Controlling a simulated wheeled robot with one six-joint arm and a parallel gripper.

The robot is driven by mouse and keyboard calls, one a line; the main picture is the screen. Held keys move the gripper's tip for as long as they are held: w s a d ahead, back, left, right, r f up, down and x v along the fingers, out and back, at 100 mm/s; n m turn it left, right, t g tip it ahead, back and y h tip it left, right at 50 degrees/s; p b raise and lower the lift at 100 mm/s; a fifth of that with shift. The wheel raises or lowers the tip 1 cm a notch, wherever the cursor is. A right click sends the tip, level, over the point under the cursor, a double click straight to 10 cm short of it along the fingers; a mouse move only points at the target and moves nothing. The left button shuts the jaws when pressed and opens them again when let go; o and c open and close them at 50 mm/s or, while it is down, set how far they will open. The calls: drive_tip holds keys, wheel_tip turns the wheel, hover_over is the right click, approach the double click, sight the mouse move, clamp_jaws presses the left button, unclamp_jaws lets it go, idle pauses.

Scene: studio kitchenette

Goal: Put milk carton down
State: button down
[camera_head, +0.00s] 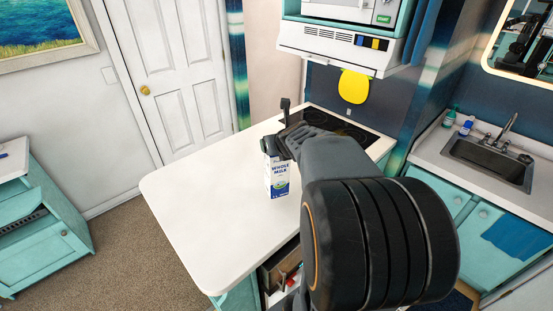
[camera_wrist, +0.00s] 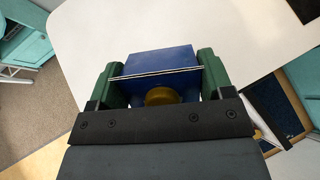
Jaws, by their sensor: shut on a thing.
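The milk carton (camera_head: 279,178) is white and blue with "Whole Milk" on its side. It is upright over the white countertop (camera_head: 205,185), and its base looks on or just above the surface; I cannot tell which. My gripper (camera_head: 277,147) is at the carton's top, which it partly hides. In the wrist view, the carton's blue top (camera_wrist: 160,62) with a yellow cap lies between the two green fingers of my gripper (camera_wrist: 158,78). The fingers are shut on the carton.
A black cooktop (camera_head: 345,130) lies behind the carton, under a white range hood (camera_head: 335,47). The countertop is clear to the left and front. A sink (camera_head: 490,160) is at right.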

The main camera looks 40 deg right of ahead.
drive_tip(key=w+d+f+b, duration=0.6)
drive_tip(key=w+d+f, duration=0.1)
drive_tip(key=f, duration=0.4)
drive_tip(key=shift+w+d+f, duration=0.2)
drive_tip(key=shift+w+d, duration=0.15)
idle(0.3)
drive_tip(key=shift+c, duration=2.3)
unclamp_jaws()
drive_tip(key=shift+f, duration=0.25)
drive_tip(key=o, duration=0.4)
drive_tip(key=shift+o, duration=0.2)
drive_tip(key=shift+r, duration=0.1)
